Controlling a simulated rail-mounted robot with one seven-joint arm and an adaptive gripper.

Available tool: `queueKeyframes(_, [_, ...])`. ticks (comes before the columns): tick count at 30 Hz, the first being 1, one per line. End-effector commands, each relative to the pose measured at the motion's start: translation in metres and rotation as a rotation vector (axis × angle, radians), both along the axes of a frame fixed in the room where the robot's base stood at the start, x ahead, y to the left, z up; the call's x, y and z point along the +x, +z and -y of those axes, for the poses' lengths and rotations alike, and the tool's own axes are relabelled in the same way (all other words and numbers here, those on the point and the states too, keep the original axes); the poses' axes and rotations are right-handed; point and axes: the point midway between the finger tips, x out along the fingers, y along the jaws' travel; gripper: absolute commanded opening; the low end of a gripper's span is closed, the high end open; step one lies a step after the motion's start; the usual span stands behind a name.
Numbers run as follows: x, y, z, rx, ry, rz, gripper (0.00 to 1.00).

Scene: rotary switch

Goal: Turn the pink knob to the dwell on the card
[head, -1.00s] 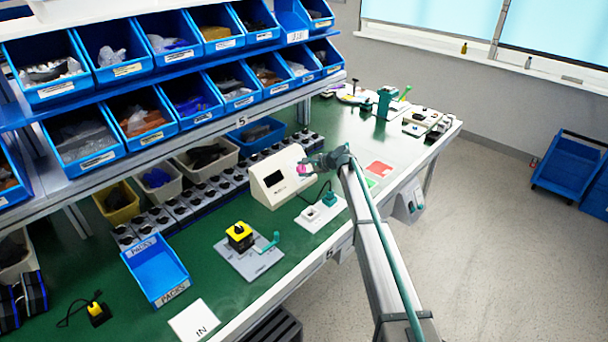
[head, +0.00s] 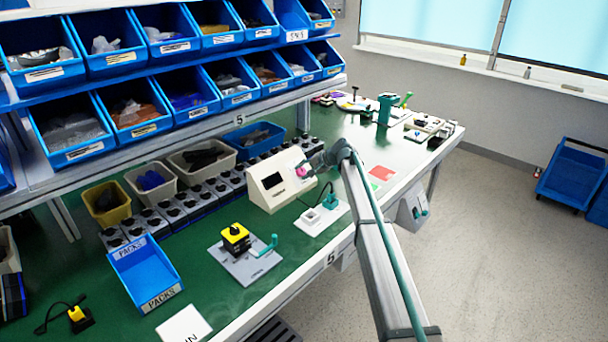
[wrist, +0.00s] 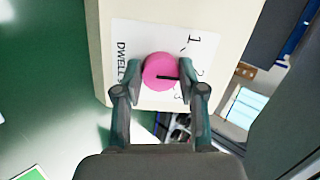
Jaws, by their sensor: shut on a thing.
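The pink knob (wrist: 158,70) sits on the face of a cream box; it also shows in the head view (head: 302,171). A black pointer line on the knob runs from its middle toward the right in the wrist view. A white card (wrist: 124,42) behind the knob carries the word DWELL down its left side and a 1, a 2 and a 3 on its right side. My gripper (wrist: 161,77) is shut on the knob, one finger on each side. In the head view my gripper is small beside the box (head: 270,190).
A small white board with a teal part (head: 322,213) lies in front of the box. A grey plate with a yellow-and-black switch and teal lever (head: 246,257) is to the left. Blue bins stand on shelves above the green bench. Open floor lies right of the bench.

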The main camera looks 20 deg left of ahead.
Motion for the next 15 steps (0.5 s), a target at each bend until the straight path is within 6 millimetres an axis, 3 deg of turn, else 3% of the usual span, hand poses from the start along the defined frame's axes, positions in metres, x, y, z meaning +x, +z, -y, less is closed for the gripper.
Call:
queueKeyframes(13, [0.0002, -0.0002, 0.0002, -0.004, 0.007, 0.008, 0.05])
queueKeyframes(14, [0.0002, -0.0002, 0.0002, -0.004, 0.007, 0.008, 0.43])
queueKeyframes(15, [0.0003, -0.0002, 0.0002, -0.004, 0.007, 0.008, 0.5])
